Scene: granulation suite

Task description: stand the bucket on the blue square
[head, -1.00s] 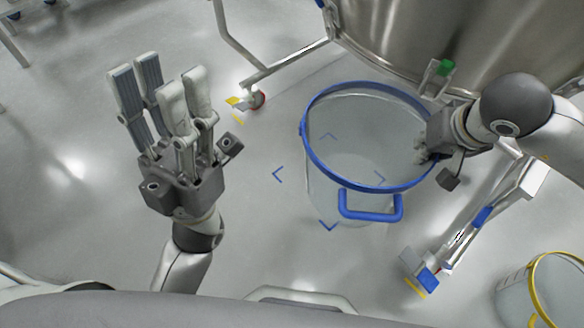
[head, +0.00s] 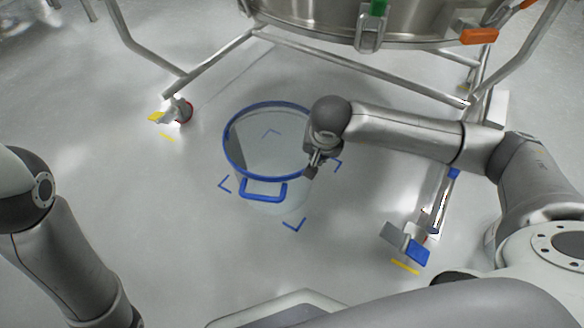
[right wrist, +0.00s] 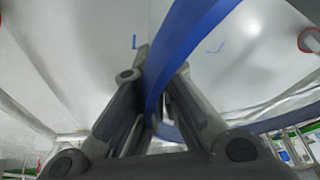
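The clear bucket (head: 282,203) with a blue rim and blue front handle (head: 263,191) is upright in the head view. The blue square is marked by corner brackets (head: 294,225) on the floor around the bucket. The bucket's base appears to be inside these marks; I cannot tell whether it touches the floor. My right gripper (head: 314,164) is at the right side of the rim. In the right wrist view its fingers (right wrist: 150,100) are shut on the blue rim (right wrist: 180,45), one on each side. My left gripper is out of view; only my left arm shows.
A steel vessel (head: 330,22) on a tubular frame (head: 360,73) stands behind the bucket. One caster (head: 180,110) is to the left. Another caster with a blue pedal (head: 417,252) is at the right front. The floor left and in front of the bucket is clear.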

